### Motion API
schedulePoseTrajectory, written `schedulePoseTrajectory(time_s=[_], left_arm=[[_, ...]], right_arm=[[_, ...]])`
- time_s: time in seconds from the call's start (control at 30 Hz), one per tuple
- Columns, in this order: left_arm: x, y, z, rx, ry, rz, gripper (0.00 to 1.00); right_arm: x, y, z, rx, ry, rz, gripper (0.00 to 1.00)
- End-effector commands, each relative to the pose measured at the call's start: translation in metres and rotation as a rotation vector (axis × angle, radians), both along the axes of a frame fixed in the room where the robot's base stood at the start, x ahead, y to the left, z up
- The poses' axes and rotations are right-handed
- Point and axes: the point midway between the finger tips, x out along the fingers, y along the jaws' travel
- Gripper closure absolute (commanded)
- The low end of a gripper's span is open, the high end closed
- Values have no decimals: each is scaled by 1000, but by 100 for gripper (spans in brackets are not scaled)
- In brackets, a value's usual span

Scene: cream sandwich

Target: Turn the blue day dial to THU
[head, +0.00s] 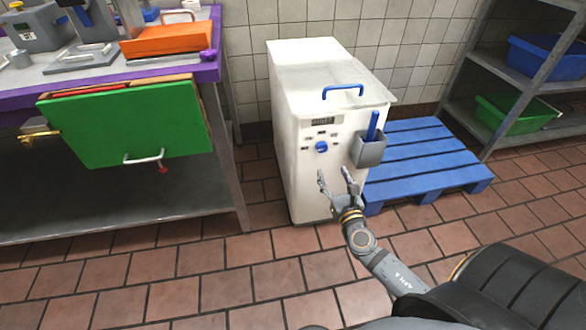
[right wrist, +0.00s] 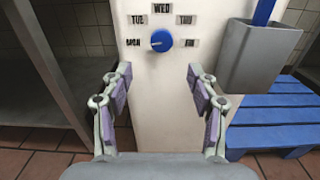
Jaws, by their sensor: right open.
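The blue day dial (right wrist: 161,41) is on the front of a white cabinet (head: 300,90), and it also shows in the head view (head: 321,147). Labels surround it: MON at left, TUE upper left, WED on top, THU (right wrist: 185,20) upper right, and one at right that looks like FRI. A pale mark on the dial points left, towards MON. My right gripper (head: 335,178) is open and empty, with its fingers spread below the dial; in the right wrist view (right wrist: 158,75) the dial lies beyond and between the fingertips, apart from them. My left gripper is not in view.
A grey holder (head: 369,151) with a blue-handled tool sticks out right of the dial. A blue handle (head: 343,90) is above. A blue pallet (head: 425,160) lies right of the cabinet. A steel table with a hanging green panel (head: 125,125) stands left.

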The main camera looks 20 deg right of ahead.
Motion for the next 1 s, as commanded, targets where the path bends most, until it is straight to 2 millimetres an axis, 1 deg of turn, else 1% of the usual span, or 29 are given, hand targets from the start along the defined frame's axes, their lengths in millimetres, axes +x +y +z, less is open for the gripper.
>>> schedulePoseTrajectory(time_s=[0.07, 0.17, 0.27, 0.4, 0.5, 0.6, 0.77, 1.0], left_arm=[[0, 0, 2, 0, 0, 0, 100], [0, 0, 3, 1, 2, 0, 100], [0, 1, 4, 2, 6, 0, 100], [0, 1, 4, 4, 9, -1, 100], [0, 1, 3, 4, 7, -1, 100], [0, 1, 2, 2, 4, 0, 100], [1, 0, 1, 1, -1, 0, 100], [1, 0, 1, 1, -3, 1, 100]], right_arm=[[1, 0, 2, 0, 0, 0, 40], [10, -3, 3, 2, -1, -2, 40], [28, -7, 4, 3, -3, -2, 40], [58, -14, 3, 6, -2, -3, 40], [77, -19, 2, 6, -1, -2, 40], [91, -23, 1, 6, 0, -3, 40], [101, -25, 0, 7, 2, -1, 40], [102, -25, 1, 6, 3, -1, 40]])
